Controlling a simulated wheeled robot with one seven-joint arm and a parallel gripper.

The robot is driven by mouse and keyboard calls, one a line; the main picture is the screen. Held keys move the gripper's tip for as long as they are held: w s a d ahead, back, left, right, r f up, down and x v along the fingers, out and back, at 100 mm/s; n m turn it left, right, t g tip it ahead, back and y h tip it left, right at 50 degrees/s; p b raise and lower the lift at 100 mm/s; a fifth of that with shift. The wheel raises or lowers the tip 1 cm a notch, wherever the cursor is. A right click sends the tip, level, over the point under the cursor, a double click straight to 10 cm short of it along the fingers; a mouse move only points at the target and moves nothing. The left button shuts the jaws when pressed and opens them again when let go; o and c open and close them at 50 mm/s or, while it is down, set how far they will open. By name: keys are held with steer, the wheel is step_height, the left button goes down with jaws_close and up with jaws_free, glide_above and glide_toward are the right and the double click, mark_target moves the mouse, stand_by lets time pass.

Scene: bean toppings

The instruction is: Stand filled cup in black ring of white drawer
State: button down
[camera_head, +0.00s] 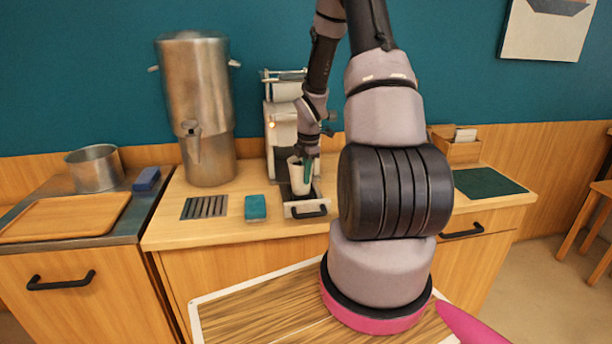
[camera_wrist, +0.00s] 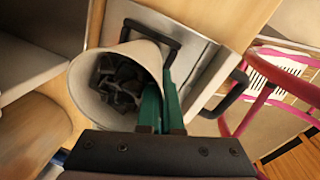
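The white cup (camera_head: 296,177) is held upright or nearly so over the open white drawer (camera_head: 290,211) of the white machine. In the wrist view the cup (camera_wrist: 83,88) shows dark chunks inside. My gripper (camera_head: 308,170) has green fingers, which also show in the wrist view (camera_wrist: 161,105), close together at the cup's right wall and seemingly pinching it. The black ring (camera_wrist: 172,43) lies in the drawer, partly hidden behind the cup. I cannot tell whether the cup's base touches the drawer.
The white machine (camera_head: 282,130) stands behind the drawer. A teal sponge (camera_head: 256,207) and a dark grate (camera_head: 204,207) lie to the left, with a metal urn (camera_head: 200,110) behind them. A dark green mat (camera_head: 486,183) lies at the right.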

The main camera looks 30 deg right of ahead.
steer(key=shift+f, duration=0.4)
stand_by(0.3)
steer(key=c, duration=1)
jaws_free()
steer(key=shift+r, duration=0.1)
steer(key=s+a+r+m+t, duration=0.1)
steer(key=s+a+r+m, duration=0.15)
steer(key=r, duration=0.65)
steer(key=s+a+r+m+t, duration=0.1)
steer(key=s+a+r+m, duration=0.2)
steer(key=r, duration=0.6)
steer(key=s+a+r+m, duration=0.25)
steer(key=r+m, duration=0.25)
steer(key=r, duration=0.4)
steer(key=s+a+r+m+t+y, duration=0.1)
steer(key=s+a+r+m+t, duration=0.1)
steer(key=s+r+m, duration=0.3)
steer(key=s+a+r+m+t+y, duration=0.1)
steer(key=s+a+r+m, duration=0.4)
steer(key=s, duration=0.5)
steer(key=shift+s+a+m+t, duration=0.2)
steer(key=shift+a+m+t, duration=0.15)
steer(key=shift+m, duration=0.7)
